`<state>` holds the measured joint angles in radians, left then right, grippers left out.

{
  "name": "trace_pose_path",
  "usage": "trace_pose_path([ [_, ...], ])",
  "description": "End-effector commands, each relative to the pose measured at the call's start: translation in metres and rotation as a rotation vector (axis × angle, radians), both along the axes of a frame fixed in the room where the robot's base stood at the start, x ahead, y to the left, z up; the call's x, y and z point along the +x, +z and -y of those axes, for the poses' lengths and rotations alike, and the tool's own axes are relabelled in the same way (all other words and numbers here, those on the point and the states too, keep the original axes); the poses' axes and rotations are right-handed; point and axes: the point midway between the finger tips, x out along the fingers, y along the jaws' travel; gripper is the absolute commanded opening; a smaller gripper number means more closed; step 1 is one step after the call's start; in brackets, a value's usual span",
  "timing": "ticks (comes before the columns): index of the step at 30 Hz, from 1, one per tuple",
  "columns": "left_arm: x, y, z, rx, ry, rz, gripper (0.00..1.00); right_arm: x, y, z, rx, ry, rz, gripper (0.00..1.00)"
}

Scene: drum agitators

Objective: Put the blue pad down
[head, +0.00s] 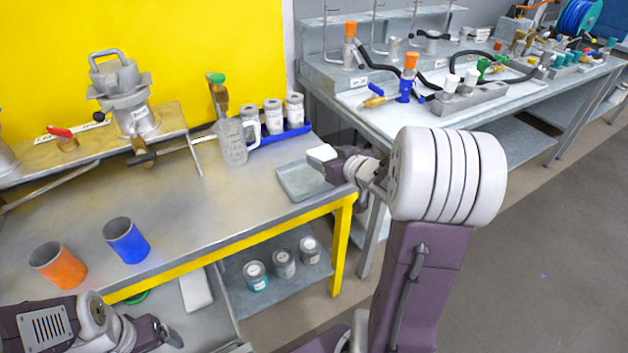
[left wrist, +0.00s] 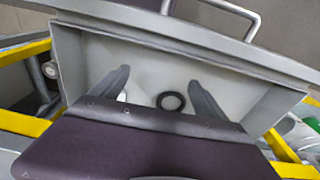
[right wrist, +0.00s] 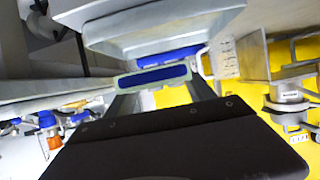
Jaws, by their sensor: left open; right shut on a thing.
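My right gripper (head: 335,162) is shut on the blue pad (right wrist: 152,77), which shows in the right wrist view as a flat slab with a blue face and a pale rim. In the head view the pad (head: 321,153) shows only a pale face, above the back right part of a shallow grey tray (head: 294,194) on the bench. The tray also shows in the right wrist view (right wrist: 150,28); the pad looks apart from it. My left gripper (left wrist: 158,85) is open and empty over a pale-floored bin (left wrist: 140,60) with a black ring (left wrist: 171,101) in it.
A blue rack (head: 283,136) of grey cans and a clear jug (head: 232,145) stand behind the tray. An orange cup (head: 58,266) and a blue cup (head: 127,241) stand at the bench's front left. The bench middle is clear. Several cans sit on the shelf below.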

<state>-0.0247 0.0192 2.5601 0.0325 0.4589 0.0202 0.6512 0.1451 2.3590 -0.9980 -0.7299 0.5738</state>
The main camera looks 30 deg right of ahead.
Motion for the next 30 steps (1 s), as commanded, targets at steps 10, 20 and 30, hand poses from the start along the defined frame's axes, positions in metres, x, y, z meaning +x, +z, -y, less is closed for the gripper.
trace_pose_path([
  [10, 0.0, -0.024, 0.0, 0.0, 0.0, 0.0, 0.84, 0.037, -0.025, -0.019, -0.001, -0.001, 0.0, 0.24],
  [20, 0.0, -0.055, 0.0, 0.0, 0.0, 0.0, 0.84, 0.037, -0.069, -0.019, 0.001, -0.001, 0.0, 0.24],
  [30, 0.0, -0.054, 0.0, 0.0, 0.0, 0.001, 0.84, 0.037, -0.069, -0.019, 0.0, -0.001, 0.0, 0.24],
])
